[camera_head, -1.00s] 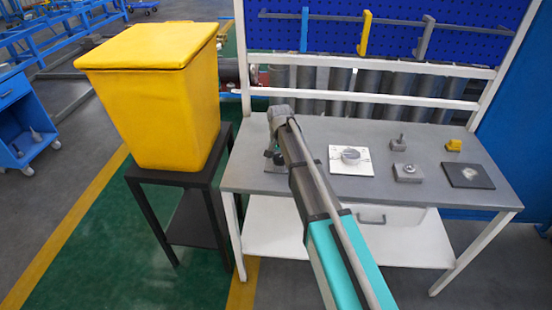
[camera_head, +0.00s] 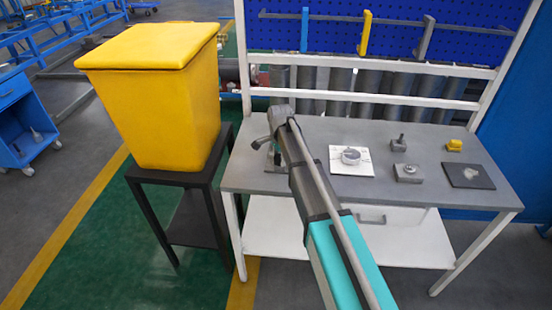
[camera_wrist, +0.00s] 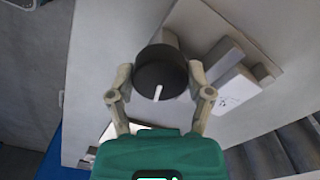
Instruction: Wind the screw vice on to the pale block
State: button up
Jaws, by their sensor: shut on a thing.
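The screw vice's dark round knob (camera_wrist: 161,76), with a white mark on its face, sits between the fingers of my gripper (camera_wrist: 160,82) in the wrist view. The fingers are shut on it from both sides. Behind the knob, grey vice parts (camera_wrist: 228,58) stand on the bench. A pale block (camera_wrist: 232,92) with small dark marks lies right of the knob, beside the grey parts. I cannot tell whether a jaw touches it. In the head view my arm's end is over the bench's left part and hides most of the vice.
The grey bench (camera_head: 318,133) also bears a white plate (camera_head: 367,168) with a round metal part (camera_head: 351,156), grey blocks (camera_head: 407,173), a yellow piece (camera_head: 454,145) and a dark plate (camera_head: 468,176). A yellow bin (camera_head: 160,95) stands left. A hook rail (camera_head: 390,18) hangs behind.

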jog(key=shift+s+a, duration=0.15)
jog(key=o, duration=1.1)
jog(key=shift+o, duration=0.2)
jog(key=shift+r, duration=0.15)
